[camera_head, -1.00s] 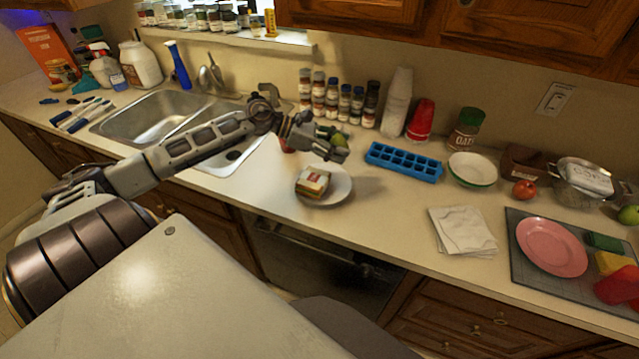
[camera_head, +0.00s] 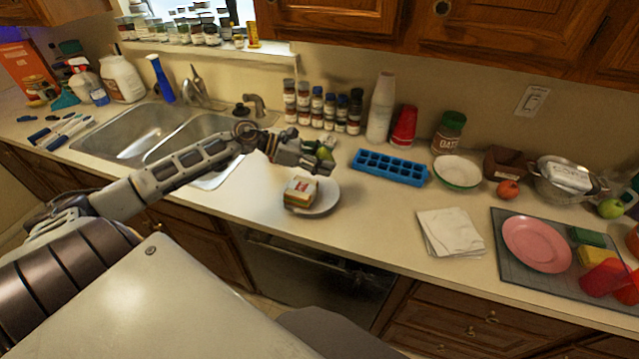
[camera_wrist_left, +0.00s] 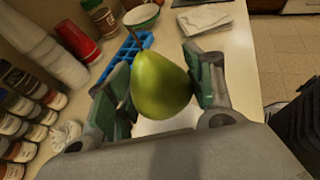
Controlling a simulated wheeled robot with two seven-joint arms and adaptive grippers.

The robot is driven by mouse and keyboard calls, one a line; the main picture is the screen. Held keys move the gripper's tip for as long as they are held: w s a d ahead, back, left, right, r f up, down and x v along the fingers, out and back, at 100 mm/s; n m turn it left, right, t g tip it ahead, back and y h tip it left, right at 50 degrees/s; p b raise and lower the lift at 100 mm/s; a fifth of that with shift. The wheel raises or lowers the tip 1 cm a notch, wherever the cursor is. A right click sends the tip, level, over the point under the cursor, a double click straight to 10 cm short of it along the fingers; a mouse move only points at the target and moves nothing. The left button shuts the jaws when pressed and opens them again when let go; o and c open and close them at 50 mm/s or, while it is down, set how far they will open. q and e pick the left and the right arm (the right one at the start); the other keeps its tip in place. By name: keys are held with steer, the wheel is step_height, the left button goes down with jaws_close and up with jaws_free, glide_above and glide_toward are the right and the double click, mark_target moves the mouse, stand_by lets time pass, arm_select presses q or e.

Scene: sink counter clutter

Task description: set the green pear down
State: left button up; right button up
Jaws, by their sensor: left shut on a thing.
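The green pear (camera_wrist_left: 161,86) is between the two finger pads of my left gripper (camera_wrist_left: 160,92) in the left wrist view, its stem pointing up and away. In the head view the pear (camera_head: 324,153) shows small at the tip of my left gripper (camera_head: 318,158), behind the plate with the sandwich. The left gripper is shut on the pear. The gap between the pear and the counter cannot be judged. My right gripper is in neither view.
A sandwich (camera_head: 300,192) sits on a white plate (camera_head: 326,200) in front of the gripper. A blue ice tray (camera_head: 391,167) lies to the right, spice bottles (camera_head: 322,110) stand behind, and the sink (camera_head: 140,133) is left. Counter between plate and paper napkins (camera_head: 450,232) is clear.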

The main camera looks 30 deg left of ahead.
arm_select(q)
step_height(320, 180, down, 3)
steer(key=shift+f+p, duration=0.2)
steer(key=shift+p, duration=0.1)
steer(key=shift+f, duration=0.55)
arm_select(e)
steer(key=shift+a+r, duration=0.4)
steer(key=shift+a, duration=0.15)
arm_select(q)
steer(key=shift+f+p, duration=0.35)
steer(key=shift+f, duration=1.45)
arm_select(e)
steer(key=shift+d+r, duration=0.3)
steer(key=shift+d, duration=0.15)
arm_select(q)
steer(key=shift+f, duration=0.2)
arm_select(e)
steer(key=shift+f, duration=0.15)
